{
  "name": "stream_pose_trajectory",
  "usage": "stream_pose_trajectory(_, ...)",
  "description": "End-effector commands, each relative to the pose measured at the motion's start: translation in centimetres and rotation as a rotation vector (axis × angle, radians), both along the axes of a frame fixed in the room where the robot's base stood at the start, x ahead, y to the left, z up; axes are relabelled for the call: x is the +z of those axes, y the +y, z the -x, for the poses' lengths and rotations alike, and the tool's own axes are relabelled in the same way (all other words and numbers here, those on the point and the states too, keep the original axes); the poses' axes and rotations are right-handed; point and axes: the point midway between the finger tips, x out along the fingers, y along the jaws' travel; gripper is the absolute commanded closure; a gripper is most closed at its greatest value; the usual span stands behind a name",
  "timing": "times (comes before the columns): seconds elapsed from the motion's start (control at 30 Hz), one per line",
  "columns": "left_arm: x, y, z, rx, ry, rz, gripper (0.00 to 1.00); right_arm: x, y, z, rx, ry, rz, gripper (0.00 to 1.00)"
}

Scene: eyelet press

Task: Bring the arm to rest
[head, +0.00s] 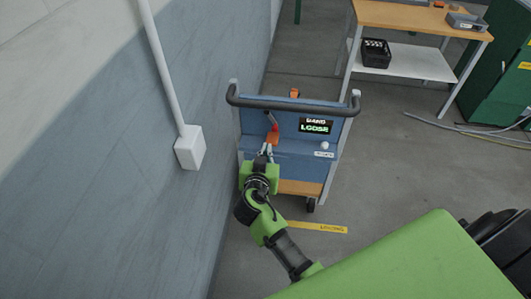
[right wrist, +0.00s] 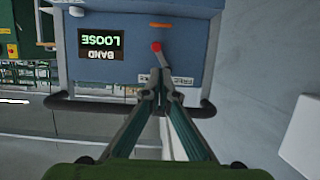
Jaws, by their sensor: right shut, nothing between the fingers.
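My right arm reaches to a blue cart (head: 283,151) by the wall. Its gripper (head: 266,150) is shut and empty in front of the cart's blue face. In the right wrist view the fingertips (right wrist: 158,76) come together just short of a red knob (right wrist: 156,46); I cannot tell whether they touch anything. In the head view a red lever (head: 274,122) shows above the fingertips, with an orange part below it. A dark display (head: 316,126) on the cart reads "BAND LOOSE" and shows upside down in the right wrist view (right wrist: 101,44). My left gripper is not in view.
A black handlebar (head: 290,105) runs along the cart. A white wall box with a pipe (head: 189,147) is close on the left. A yellow floor label (head: 318,227) lies before the cart. A workbench with a black crate (head: 376,53) stands at the back right. Floor between is clear.

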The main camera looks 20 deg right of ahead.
Motion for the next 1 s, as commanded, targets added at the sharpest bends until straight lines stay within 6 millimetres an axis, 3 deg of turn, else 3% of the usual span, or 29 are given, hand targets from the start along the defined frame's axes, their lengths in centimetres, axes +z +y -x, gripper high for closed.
stream_pose_trajectory(0.2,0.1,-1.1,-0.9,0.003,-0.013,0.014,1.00,0.0,0.0,0.0,-0.001,0.000,0.000,1.00)
stream_pose_trajectory(0.73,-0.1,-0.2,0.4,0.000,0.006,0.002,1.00,-0.4,0.1,0.1,0.004,0.008,0.002,1.00)
stream_pose_trajectory(0.87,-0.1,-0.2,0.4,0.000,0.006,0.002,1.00,-4.1,0.8,0.7,0.054,0.092,0.011,1.00)
stream_pose_trajectory(0.97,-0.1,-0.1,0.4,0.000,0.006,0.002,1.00,-9.9,1.9,2.4,0.137,0.221,0.020,1.00)
stream_pose_trajectory(1.0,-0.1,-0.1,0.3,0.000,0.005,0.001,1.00,-12.7,2.3,3.4,0.177,0.282,0.022,1.00)
